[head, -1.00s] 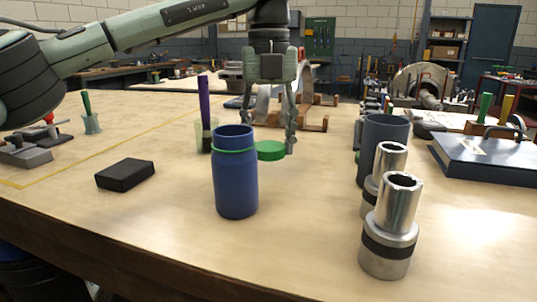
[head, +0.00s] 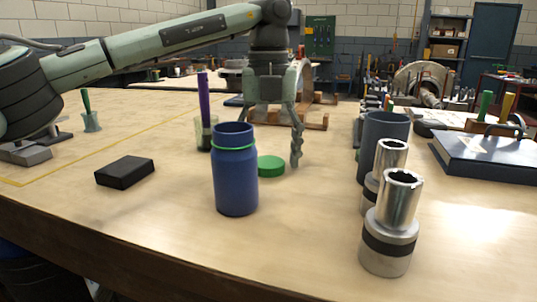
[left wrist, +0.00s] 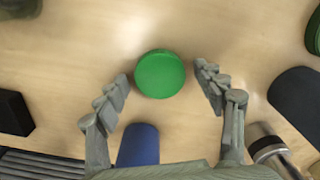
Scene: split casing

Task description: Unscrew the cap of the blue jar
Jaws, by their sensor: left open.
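The blue jar (head: 236,185) stands upright on the table, its top uncovered, with a thin green ring around its neck. The green cap (head: 271,167) lies flat on the table just behind and to the right of the jar, apart from it. My left gripper (head: 271,146) is open above the cap, pointing down; the jar partly hides its left finger. In the left wrist view the cap (left wrist: 160,73) sits between and slightly beyond the spread fingertips, with clear gaps on both sides. Part of the blue jar (left wrist: 138,146) shows below it. My right gripper is not in view.
A black box (head: 125,171) lies left of the jar. A cup with a purple stick (head: 204,115) stands behind it. A dark mug (head: 385,140) and two metal cylinders (head: 389,245) stand to the right. The table front between jar and cylinders is clear.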

